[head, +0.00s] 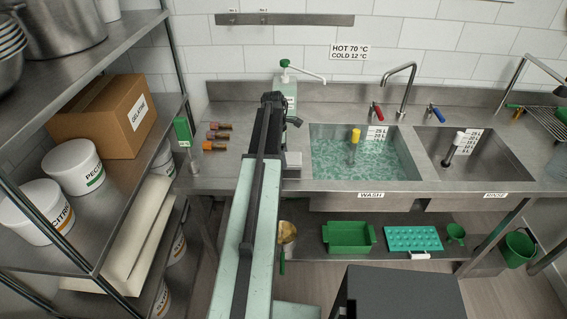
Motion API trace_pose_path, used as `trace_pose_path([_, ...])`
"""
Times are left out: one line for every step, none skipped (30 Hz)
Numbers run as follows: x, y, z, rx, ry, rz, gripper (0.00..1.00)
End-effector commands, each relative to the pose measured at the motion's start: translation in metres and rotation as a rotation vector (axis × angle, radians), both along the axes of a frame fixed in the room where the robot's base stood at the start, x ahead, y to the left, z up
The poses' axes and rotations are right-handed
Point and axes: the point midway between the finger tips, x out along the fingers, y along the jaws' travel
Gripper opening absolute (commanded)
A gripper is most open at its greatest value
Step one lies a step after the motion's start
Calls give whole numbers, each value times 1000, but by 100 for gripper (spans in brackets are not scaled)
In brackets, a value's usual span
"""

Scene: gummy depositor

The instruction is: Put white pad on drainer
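A small whitish block (293,159) shows on the steel counter just right of my arm, left of the wash sink. It may be the white pad, but I cannot tell for sure. A wire rack (545,118) at the far right edge of the counter looks like the drainer; it is cut off by the picture edge. Small green and orange items are at its left end. My arm reaches from the bottom over the counter, and my gripper (273,101) is around its dark far end. Its fingers are not clear, so open or shut cannot be told.
The wash sink (328,180) holds water; the rinse sink (515,181) is right of it. Taps and a pump bottle (290,90) stand behind. Orange-brown brushes (214,146) lie left. A loaded shelf (100,190) stands left. A green tub (348,247) and teal mould (413,240) sit below.

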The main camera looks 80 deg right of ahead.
Motion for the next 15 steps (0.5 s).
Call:
trace_pose_path([0,1,-21,0,0,0,35])
trace_pose_path([0,1,-25,0,0,0,35])
trace_pose_path([0,1,-27,0,0,0,35])
trace_pose_path([0,1,-27,0,0,0,35])
trace_pose_path([-1,1,-26,0,0,0,35])
trace_pose_path([-1,1,-24,0,0,-1,35])
trace_pose_path([-1,1,-23,0,0,-1,35])
trace_pose_path([-1,1,-23,0,0,-1,35])
trace_pose_path([-1,1,-22,0,0,-1,35])
trace_pose_path([-1,1,-22,0,0,-1,35])
trace_pose_path([-1,1,-23,0,0,-1,35])
trace_pose_path([-1,1,-24,0,0,-1,35])
trace_pose_path([-1,1,-26,0,0,-1,35])
trace_pose_path([-1,1,-27,0,0,-1,35])
trace_pose_path([-1,1,-26,0,0,-1,73])
